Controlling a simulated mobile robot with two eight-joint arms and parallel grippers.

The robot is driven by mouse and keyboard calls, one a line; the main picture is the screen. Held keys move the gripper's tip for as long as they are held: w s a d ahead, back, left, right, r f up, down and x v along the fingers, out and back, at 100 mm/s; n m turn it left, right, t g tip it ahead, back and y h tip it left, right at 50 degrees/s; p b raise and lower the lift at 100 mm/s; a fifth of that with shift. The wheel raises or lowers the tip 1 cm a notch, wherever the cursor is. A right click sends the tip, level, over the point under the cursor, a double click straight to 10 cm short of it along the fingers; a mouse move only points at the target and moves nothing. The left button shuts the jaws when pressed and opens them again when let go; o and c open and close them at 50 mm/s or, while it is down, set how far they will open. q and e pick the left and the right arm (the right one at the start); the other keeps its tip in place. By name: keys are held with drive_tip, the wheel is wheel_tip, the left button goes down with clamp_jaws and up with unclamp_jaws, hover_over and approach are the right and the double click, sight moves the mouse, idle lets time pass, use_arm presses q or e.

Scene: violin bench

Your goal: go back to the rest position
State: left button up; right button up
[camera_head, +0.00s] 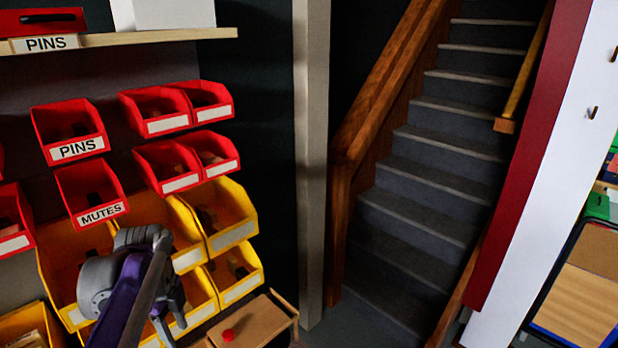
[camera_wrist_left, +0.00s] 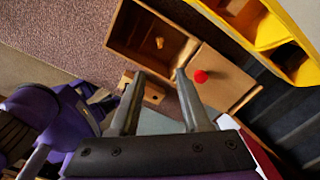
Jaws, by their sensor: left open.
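My left gripper (camera_head: 172,312) is low in the head view, in front of the yellow bins. In the left wrist view its two fingers (camera_wrist_left: 160,76) are apart with nothing between them. Beyond the fingertips is a wooden box (camera_wrist_left: 122,28) with an open compartment and a small light wooden piece (camera_wrist_left: 159,43) inside. A flat wooden lid (camera_wrist_left: 222,88) with a red knob (camera_wrist_left: 201,76) lies beside the compartment. The fingers look apart from the box. My right gripper is not in view.
Yellow bins (camera_head: 232,237) and red bins (camera_head: 75,148) hang on the wall around my left arm. In the head view, the wooden box (camera_head: 255,318) stands low, right of the gripper. A pale post (camera_head: 311,150) and stairs (camera_head: 430,170) are farther right.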

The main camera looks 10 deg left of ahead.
use_arm(q)
drive_tip(key=s+d+f+n+t+p, duration=0.1)
drive_tip(key=s+d+f+n+t, duration=0.1)
drive_tip(key=s+d+f+n, duration=0.2)
drive_tip(key=s+d+f+n+t+p, duration=0.1)
drive_tip(key=s+d+f+n+t, duration=0.2)
drive_tip(key=s+d+n, duration=0.6)
wheel_tip(320, 180, down, 2)
drive_tip(key=d+n, duration=0.1)
drive_tip(key=n, duration=0.4)
drive_tip(key=shift+s+f+n, duration=0.25)
drive_tip(key=shift+s+n, duration=0.05)
drive_tip(key=shift+s, duration=0.05)
